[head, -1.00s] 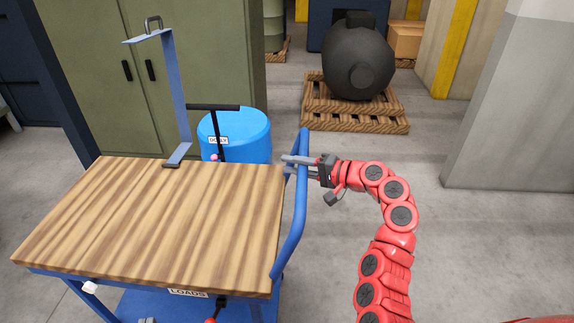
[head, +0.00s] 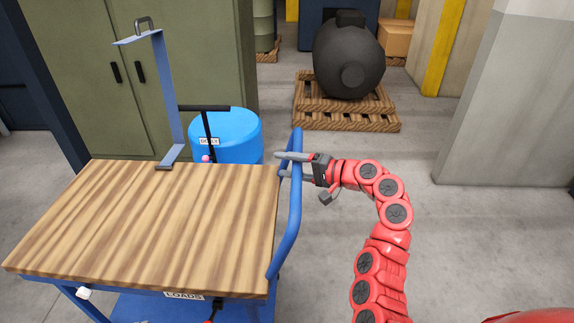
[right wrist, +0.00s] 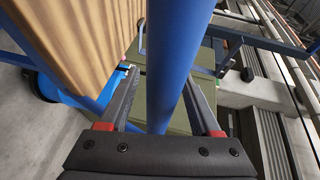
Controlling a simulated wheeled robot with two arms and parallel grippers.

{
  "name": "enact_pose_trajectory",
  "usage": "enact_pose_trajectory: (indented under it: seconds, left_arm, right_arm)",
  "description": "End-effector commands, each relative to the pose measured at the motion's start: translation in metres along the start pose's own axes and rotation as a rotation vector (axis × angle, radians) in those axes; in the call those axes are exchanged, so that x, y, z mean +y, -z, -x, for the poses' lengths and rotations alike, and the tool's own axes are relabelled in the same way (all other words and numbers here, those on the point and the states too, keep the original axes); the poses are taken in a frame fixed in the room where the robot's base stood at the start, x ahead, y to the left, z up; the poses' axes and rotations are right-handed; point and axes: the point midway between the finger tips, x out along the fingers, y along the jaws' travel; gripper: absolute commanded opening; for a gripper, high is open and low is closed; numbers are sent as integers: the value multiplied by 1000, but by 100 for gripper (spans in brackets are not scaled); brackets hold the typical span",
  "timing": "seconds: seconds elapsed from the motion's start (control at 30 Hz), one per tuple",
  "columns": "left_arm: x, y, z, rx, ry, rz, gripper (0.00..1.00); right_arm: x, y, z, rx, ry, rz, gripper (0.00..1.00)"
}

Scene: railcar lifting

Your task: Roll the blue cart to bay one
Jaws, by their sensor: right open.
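The blue cart has a striped wooden top (head: 150,220) and a blue push handle (head: 296,205) on its right end. A label reading "LOADS" is on its front edge. My right gripper (head: 285,164) is open at the upper part of the handle, with its fingers on either side of the bar. In the right wrist view the blue handle bar (right wrist: 178,60) runs between the two open fingers (right wrist: 160,100), beside the wooden top (right wrist: 85,45). I cannot tell whether the fingers touch the bar. My left gripper is not in view. No bay marking shows.
A blue drum (head: 228,138) and a black T-handle (head: 205,110) stand behind the cart. A blue bracket (head: 168,95) rises at the top's back edge. Green cabinets (head: 160,110) stand behind. A dark round machine (head: 345,60) sits on pallets (head: 350,118). Floor right of the cart is clear up to a pillar (head: 500,110).

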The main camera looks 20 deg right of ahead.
Motion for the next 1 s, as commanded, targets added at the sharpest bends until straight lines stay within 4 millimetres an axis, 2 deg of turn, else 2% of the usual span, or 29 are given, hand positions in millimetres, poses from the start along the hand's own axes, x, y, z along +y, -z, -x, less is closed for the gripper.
enact_pose_trajectory:
  seconds: [0.17, 0.5, 0.67, 1.0]
  left_arm:
    - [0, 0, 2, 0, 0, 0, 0]
    - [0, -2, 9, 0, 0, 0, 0]
    - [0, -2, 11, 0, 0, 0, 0]
    - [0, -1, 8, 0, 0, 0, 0]
  right_arm:
    - [0, 2, 21, 5, 2, 2, 64]
    - [2, 2, 111, 9, 0, 0, 64]
    - [1, 2, 150, 8, 0, 0, 64]
    - [0, 0, 172, 2, -1, 1, 64]
